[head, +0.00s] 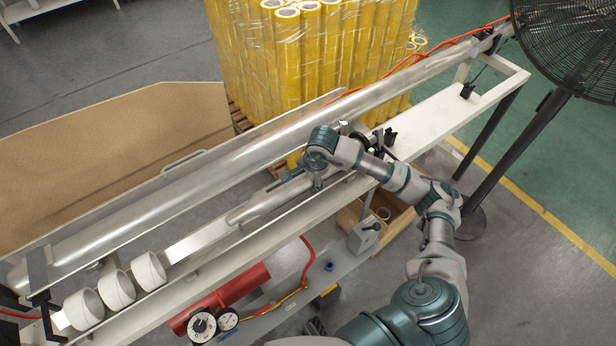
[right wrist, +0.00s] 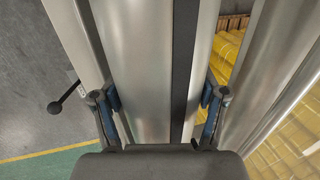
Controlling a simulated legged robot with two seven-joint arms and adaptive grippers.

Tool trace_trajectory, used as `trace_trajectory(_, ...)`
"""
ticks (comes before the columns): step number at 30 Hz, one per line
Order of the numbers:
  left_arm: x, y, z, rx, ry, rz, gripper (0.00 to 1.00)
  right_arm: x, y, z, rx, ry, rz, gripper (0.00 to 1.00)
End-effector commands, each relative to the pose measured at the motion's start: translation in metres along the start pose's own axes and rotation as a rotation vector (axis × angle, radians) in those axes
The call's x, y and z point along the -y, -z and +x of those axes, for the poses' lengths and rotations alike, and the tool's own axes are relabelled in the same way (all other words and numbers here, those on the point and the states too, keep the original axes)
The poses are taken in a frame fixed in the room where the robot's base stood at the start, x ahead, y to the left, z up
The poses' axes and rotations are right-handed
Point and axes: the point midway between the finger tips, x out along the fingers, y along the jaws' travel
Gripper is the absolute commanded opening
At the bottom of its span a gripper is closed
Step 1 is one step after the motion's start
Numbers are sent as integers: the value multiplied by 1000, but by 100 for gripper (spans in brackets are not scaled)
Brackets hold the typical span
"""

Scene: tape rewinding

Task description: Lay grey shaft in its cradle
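The grey shaft (head: 262,203) lies lengthwise along the white bench, partly hidden under my right gripper (head: 317,180). In the right wrist view the grey shaft (right wrist: 138,62) runs between the two blue-padded fingers of my right gripper (right wrist: 160,95). The fingers are spread wide, with a dark gap and a paler metal strip also between them. The left finger is close to the shaft's edge; the right finger is apart from it. I cannot clearly pick out the cradle; black fittings (head: 388,138) stand on the bench beyond my gripper. My left gripper is out of view.
A long metal roller (head: 200,174) runs behind the shaft. Three pale cores (head: 118,289) sit at the bench's left end. Wrapped yellow rolls (head: 290,60) stand behind. A knobbed lever (head: 366,231) is at the front edge. A black fan (head: 570,45) is at top right.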

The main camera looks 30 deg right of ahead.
Motion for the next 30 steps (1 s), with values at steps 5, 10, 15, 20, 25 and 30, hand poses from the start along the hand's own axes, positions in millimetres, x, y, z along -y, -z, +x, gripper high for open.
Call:
trace_trajectory(5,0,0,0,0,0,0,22,-1,0,0,0,-3,0,98)
trace_trajectory(10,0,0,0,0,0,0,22,-1,0,0,0,-2,0,98)
trace_trajectory(15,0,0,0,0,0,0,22,-2,0,-2,0,-6,0,98)
trace_trajectory(20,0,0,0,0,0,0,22,0,1,-25,-2,0,0,98)
trace_trajectory(25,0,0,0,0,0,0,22,1,1,-65,-1,3,-1,98)
trace_trajectory(30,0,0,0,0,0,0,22,1,1,-98,1,1,-1,98)
